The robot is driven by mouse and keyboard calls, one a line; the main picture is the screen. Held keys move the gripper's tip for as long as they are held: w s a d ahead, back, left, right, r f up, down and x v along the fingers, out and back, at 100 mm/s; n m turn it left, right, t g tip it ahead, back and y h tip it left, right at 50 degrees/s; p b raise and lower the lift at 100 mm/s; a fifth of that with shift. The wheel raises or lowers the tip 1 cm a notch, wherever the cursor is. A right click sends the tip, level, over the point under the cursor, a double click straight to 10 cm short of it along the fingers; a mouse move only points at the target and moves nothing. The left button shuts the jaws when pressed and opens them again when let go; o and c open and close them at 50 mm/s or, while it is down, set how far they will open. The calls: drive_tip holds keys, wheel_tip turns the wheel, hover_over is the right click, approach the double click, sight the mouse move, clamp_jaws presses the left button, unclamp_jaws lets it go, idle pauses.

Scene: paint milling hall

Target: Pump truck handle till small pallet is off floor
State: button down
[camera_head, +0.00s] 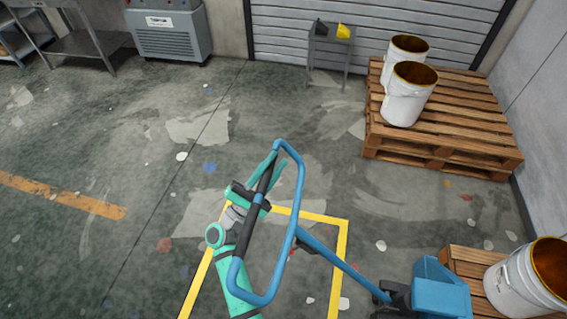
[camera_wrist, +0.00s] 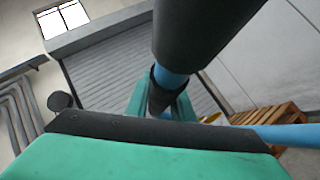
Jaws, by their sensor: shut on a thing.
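The truck handle is a blue loop (camera_head: 301,190) with a black grip bar, on a blue shaft leaning left from the blue pump truck (camera_head: 441,290) at the lower right. My gripper (camera_head: 264,184) is shut on the handle's grip bar. The wrist view shows my teal fingers (camera_wrist: 160,100) around the bar, with black grip (camera_wrist: 208,35) and blue tube close up. The small wooden pallet (camera_head: 462,262) is beside the truck at the lower right, partly cut off by the frame. A white bucket (camera_head: 520,283) stands on it. Its underside is hidden, so I cannot tell its height above the floor.
A larger wooden pallet (camera_head: 445,153) with two white buckets (camera_head: 408,94) stands at the right by the wall. Yellow lines (camera_head: 340,262) mark the floor under the handle. A small stand (camera_head: 329,50) is by the shutter. The floor to the left is clear.

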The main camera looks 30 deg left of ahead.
drive_tip(key=shift+a+f, duration=0.2)
drive_tip(key=shift+a, duration=0.1)
drive_tip(key=shift+d+f, duration=0.35)
drive_tip(key=c, duration=1.5)
unclamp_jaws()
drive_tip(key=shift+w, duration=0.1)
drive_tip(key=shift+c, duration=0.2)
drive_tip(key=shift+a+r, duration=0.1)
drive_tip(key=shift+r, duration=0.05)
drive_tip(key=v, duration=1)
drive_tip(key=shift+s+f, duration=0.2)
drive_tip(key=shift+f, duration=0.05)
drive_tip(key=shift+d, duration=0.2)
